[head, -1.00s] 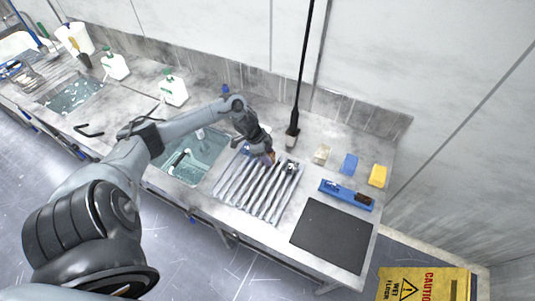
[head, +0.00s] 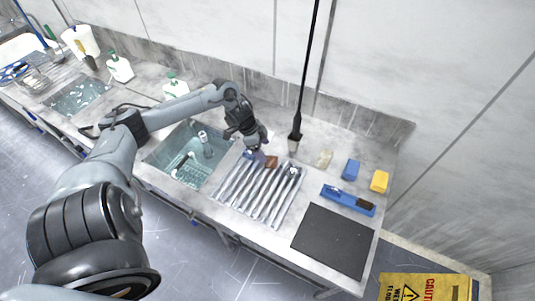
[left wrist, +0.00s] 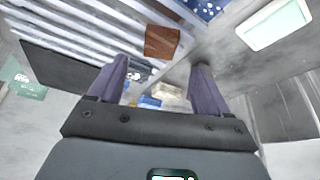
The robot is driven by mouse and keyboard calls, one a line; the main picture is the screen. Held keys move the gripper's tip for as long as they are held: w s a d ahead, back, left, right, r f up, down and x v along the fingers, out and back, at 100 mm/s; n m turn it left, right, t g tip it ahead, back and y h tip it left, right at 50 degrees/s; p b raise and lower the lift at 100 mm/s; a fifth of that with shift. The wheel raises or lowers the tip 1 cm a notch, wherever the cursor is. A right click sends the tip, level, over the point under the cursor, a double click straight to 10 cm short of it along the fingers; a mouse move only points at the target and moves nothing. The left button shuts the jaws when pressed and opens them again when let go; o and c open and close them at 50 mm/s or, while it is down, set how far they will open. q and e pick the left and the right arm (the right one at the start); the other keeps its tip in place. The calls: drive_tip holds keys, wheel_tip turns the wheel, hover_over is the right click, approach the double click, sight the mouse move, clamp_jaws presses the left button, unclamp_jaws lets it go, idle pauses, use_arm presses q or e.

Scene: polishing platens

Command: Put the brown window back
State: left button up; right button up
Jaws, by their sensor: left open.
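The brown window (head: 271,161) is a small flat brown square at the back edge of the ridged metal rack (head: 245,205). In the left wrist view the brown window (left wrist: 161,42) lies against the rack's ridges, just beyond my fingertips and clear of them. My left gripper (head: 257,157) is just left of the brown window in the head view. Its two purple-grey fingers (left wrist: 158,70) are spread apart with nothing between them. My right gripper is not in view.
A water-filled sink (head: 190,157) is left of the rack. A black mat (head: 333,240), a blue brush (head: 347,200), a blue block (head: 351,170) and a yellow block (head: 380,181) are to the right. A dark pole (head: 302,85) stands behind the rack.

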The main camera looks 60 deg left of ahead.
use_arm(q)
drive_tip(key=shift+p+v, duration=0.3)
drive_tip(key=shift+v, duration=2.15)
